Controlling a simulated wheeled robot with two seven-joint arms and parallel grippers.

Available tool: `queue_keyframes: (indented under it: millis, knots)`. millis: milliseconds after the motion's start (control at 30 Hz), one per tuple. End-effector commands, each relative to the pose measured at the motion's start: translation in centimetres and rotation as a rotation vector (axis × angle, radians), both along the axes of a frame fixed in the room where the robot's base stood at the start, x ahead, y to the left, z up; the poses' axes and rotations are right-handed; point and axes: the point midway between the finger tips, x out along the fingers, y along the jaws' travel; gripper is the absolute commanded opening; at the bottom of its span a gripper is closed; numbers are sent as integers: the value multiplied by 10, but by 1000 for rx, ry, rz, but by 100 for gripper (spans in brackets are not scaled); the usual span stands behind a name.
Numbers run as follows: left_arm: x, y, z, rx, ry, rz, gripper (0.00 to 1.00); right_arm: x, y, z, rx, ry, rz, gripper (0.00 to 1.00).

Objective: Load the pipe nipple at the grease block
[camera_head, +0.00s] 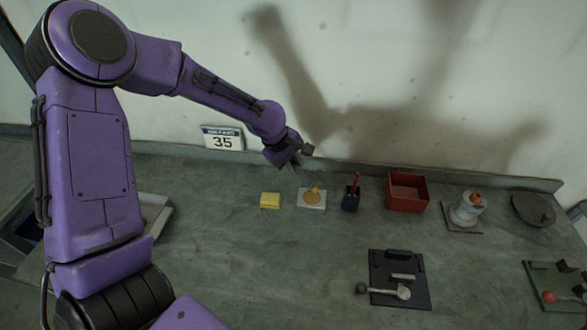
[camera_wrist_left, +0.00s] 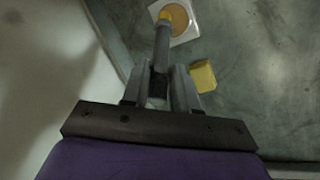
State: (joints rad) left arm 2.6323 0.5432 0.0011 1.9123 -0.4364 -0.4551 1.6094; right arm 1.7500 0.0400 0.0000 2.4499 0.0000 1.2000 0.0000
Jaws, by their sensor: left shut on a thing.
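My left gripper (camera_head: 290,158) is above the back of the bench, shut on the grey pipe nipple (camera_wrist_left: 162,45). The nipple sticks out beyond the fingers in the left wrist view, and its far end shows yellow. The grease block (camera_head: 312,205) is a pale square plate with a round amber patch, on the bench below and slightly right of the gripper. It also shows in the left wrist view (camera_wrist_left: 190,30), beyond the nipple's end. I cannot tell whether the nipple touches it. My right gripper is out of view.
A yellow block (camera_head: 270,201) lies left of the grease block. A dark blue holder (camera_head: 350,201) with a red-handled tool and a red bin (camera_head: 407,206) stand to the right. A dark fixture (camera_head: 415,263) lies in front. The wall is close behind.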

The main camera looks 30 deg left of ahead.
Motion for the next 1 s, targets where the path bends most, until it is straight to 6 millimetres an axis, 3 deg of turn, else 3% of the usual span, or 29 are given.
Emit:
queue_keyframes:
  millis: [433,1000]
  knots:
    - [1,0,41,0,-2,1,0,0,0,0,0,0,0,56]
    - [0,0,44,0,-2,0,0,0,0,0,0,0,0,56]
